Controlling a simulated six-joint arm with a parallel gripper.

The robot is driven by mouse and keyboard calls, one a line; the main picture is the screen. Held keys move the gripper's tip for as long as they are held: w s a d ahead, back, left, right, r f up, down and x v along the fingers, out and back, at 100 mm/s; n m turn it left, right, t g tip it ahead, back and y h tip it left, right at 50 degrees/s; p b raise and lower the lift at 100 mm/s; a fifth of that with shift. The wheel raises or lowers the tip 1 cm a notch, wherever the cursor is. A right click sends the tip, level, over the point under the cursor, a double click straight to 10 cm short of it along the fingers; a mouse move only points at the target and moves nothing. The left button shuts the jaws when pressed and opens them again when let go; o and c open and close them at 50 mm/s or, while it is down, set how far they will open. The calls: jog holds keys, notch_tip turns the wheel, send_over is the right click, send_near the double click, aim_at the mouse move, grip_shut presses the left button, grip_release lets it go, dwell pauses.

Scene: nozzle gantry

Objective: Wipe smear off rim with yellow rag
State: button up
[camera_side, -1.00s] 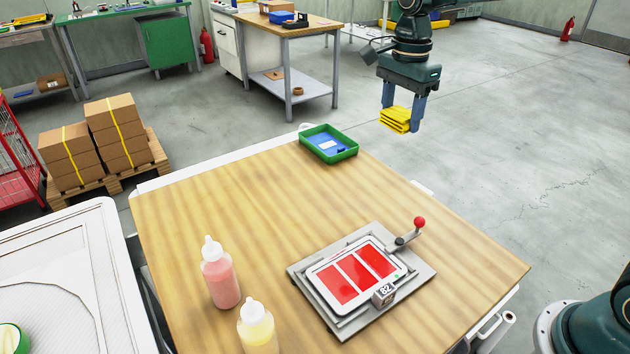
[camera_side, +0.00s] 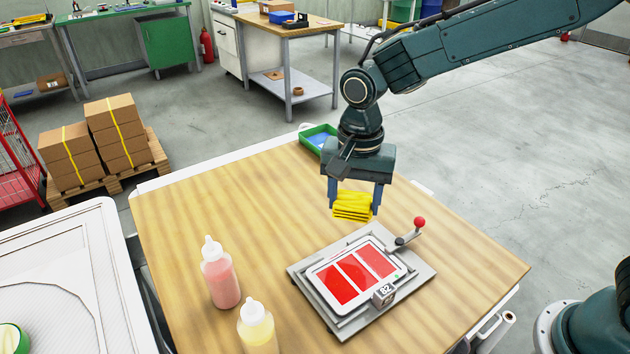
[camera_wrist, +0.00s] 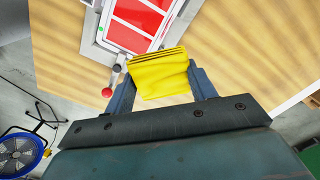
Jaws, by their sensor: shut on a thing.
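The yellow rag (camera_side: 353,206) is a folded stack held between the two fingers of my gripper (camera_side: 355,197), which is shut on it. In the side view the rag hangs in the air just behind the fixture. It also shows in the wrist view (camera_wrist: 160,75). The white rim (camera_side: 317,274) frames three red panels (camera_side: 353,271) on a grey fixture plate (camera_side: 420,275). A small green mark (camera_side: 397,276) sits on the rim at its right side; I take it for the smear. Nothing covers it in the side view.
A red-knobbed lever (camera_side: 419,223) rises at the fixture's back right. A block marked 82 (camera_side: 384,293) is at its front. A pink bottle (camera_side: 220,277) and a yellow bottle (camera_side: 256,328) stand to the left. A green tray (camera_side: 312,139) is partly behind my arm. The table's left middle is clear.

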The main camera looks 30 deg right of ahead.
aim_at(348, 249)
jog(key=shift+s+a+f+n, duration=0.3)
jog(key=shift+s+a, duration=0.1)
jog(key=shift+a, duration=0.1)
jog(key=shift+f, duration=3.45)
jog(key=shift+a+f, duration=0.45)
jog(key=shift+f, duration=0.1)
jog(key=shift+c, duration=0.4)
jog(key=shift+a, duration=3.4)
jog(key=shift+d, duration=3.85)
jog(key=shift+r, duration=4.05)
